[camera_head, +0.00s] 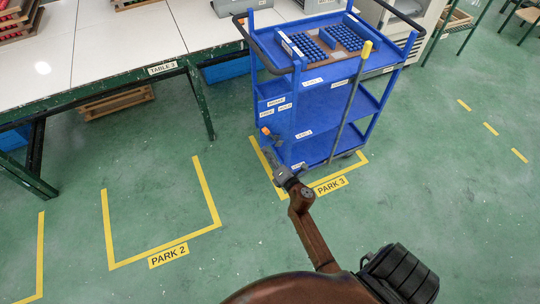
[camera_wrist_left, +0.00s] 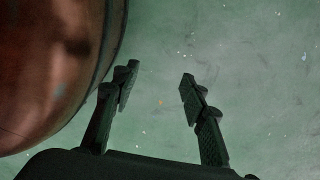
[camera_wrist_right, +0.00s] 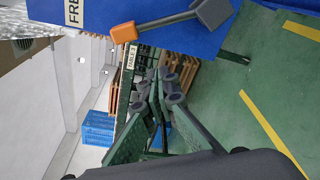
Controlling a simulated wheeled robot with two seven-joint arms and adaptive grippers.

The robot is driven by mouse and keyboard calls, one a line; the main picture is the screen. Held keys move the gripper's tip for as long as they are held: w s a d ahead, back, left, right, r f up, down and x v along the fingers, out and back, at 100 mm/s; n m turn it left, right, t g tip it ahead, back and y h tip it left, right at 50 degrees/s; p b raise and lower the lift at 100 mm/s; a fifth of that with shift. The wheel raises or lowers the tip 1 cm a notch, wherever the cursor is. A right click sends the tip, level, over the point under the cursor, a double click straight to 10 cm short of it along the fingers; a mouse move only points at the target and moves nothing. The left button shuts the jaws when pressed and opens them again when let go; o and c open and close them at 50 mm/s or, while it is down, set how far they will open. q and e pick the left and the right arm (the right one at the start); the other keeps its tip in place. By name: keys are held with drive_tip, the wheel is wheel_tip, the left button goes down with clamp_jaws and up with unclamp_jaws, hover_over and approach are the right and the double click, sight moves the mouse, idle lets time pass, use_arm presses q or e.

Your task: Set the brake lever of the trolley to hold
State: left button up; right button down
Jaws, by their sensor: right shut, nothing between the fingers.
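The blue trolley (camera_head: 322,98) stands in the bay marked PARK 3. The tip points toward the FREE label (camera_wrist_right: 73,12). The HOLD label (camera_head: 285,107) is to the right of FREE in the head view. My right gripper (camera_head: 274,158) is shut and empty, just below the lever and apart from it. My left gripper (camera_wrist_left: 158,80) is open and empty above bare floor.
A grey pole with a yellow end (camera_head: 367,47) leans up the trolley's front. Blue trays of small parts (camera_head: 345,37) sit on its top. A white table (camera_head: 100,45) stands to the left. The PARK 2 bay (camera_head: 160,215) is empty, and the floor in front is clear.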

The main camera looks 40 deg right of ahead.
sight(271, 135)
drive_tip(key=shift+w+d+r, duration=0.25)
drive_tip(key=shift+w+d, duration=0.4)
drive_tip(key=shift+w+d+r, duration=0.25)
drive_tip(key=shift+w+d, duration=0.35)
drive_tip(key=shift+w, duration=0.05)
drive_tip(key=shift+w+d+r, duration=0.25)
drive_tip(key=shift+w+d, duration=0.4)
use_arm(q)
drive_tip(key=shift+w, duration=0.1)
use_arm(e)
drive_tip(key=shift+r, duration=0.1)
use_arm(q)
drive_tip(key=shift+w, duration=0.1)
